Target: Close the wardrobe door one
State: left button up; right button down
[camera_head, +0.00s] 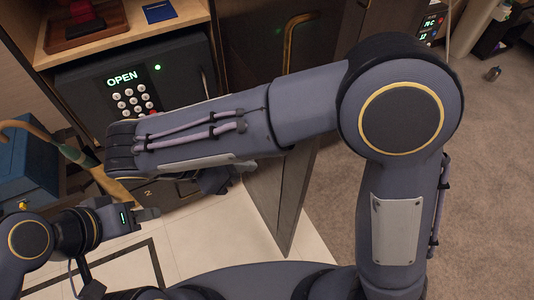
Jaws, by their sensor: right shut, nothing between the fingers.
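A tall dark door (285,205) stands open, its lower corner swung out over the floor. A panel with a curved gold handle (287,45) shows above my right arm. The arm crosses in front, so I cannot fully tell whether it is the same door. My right gripper (217,181) is a dark shape under the forearm, just left of the door and mostly hidden; it is shut and empty. I cannot tell whether it touches the door. My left gripper (148,214) is low at the left, apart from the door; its finger gap is unclear.
A safe (140,75) with a keypad and a lit "OPEN" display sits in the cabinet at upper left. A blue box (25,165) and a wooden cane (75,155) are at the left edge.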

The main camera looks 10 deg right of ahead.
aim_at(299, 161)
jog(key=x, duration=0.3)
jog(key=r+x, duration=0.1)
jog(key=x, duration=0.3)
jog(key=d+x, duration=0.1)
jog(key=x, duration=0.2)
jog(key=shift+w+d, duration=0.25)
jog(key=shift+d, duration=0.1)
jog(key=shift+w+d, duration=0.25)
jog(key=shift+d, duration=0.35)
jog(key=shift+d, duration=0.1)
